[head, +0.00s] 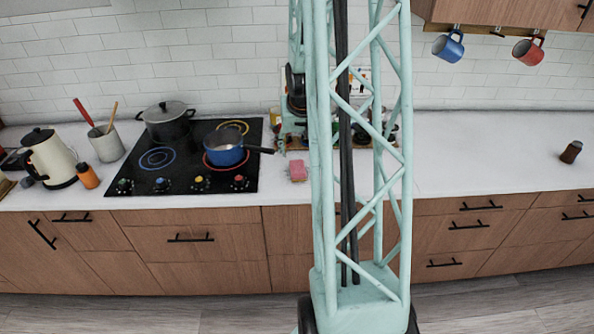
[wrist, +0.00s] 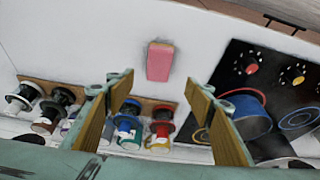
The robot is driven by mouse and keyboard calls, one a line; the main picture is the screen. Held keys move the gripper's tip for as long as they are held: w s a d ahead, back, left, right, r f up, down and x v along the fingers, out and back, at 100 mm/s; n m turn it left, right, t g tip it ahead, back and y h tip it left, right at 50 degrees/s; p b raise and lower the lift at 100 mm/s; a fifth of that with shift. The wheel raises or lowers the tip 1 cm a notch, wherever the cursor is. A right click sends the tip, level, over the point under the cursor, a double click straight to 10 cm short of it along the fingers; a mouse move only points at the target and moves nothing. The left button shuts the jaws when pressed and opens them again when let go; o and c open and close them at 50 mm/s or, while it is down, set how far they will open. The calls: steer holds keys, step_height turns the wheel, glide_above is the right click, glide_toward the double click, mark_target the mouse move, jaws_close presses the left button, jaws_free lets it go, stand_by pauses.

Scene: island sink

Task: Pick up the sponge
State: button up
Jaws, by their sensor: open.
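The pink sponge (head: 298,170) lies on the white counter, just right of the black cooktop. It also shows in the wrist view (wrist: 159,62), above centre, as a pink block on bare white counter. My gripper (wrist: 160,85) is open, with its two wood-coloured fingers spread wide. In the wrist view the sponge appears beyond the fingertips, in line with the gap between them. Nothing is between the fingers, and no contact with the sponge shows. In the head view my mint lattice column hides much of the area right of the sponge, and I cannot make out the gripper clearly.
The cooktop (head: 150,178) holds a blue pan (head: 224,148), its handle pointing toward the sponge, and a dark pot (head: 167,123). A rack of several jars (wrist: 60,100) stands near the sponge. A kettle (head: 50,160) is far left. The right counter (head: 480,150) is mostly clear.

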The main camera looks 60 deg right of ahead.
steer(key=b, duration=0.2)
glide_toward(298, 167)
steer(key=shift+x, duration=2.5)
steer(key=shift+w, duration=0.25)
steer(key=shift+p+x, duration=0.3)
steer(key=shift+x, duration=2.25)
steer(key=shift+s+f+b, duration=0.15)
steer(key=shift+b, duration=0.2)
steer(key=c, duration=0.8)
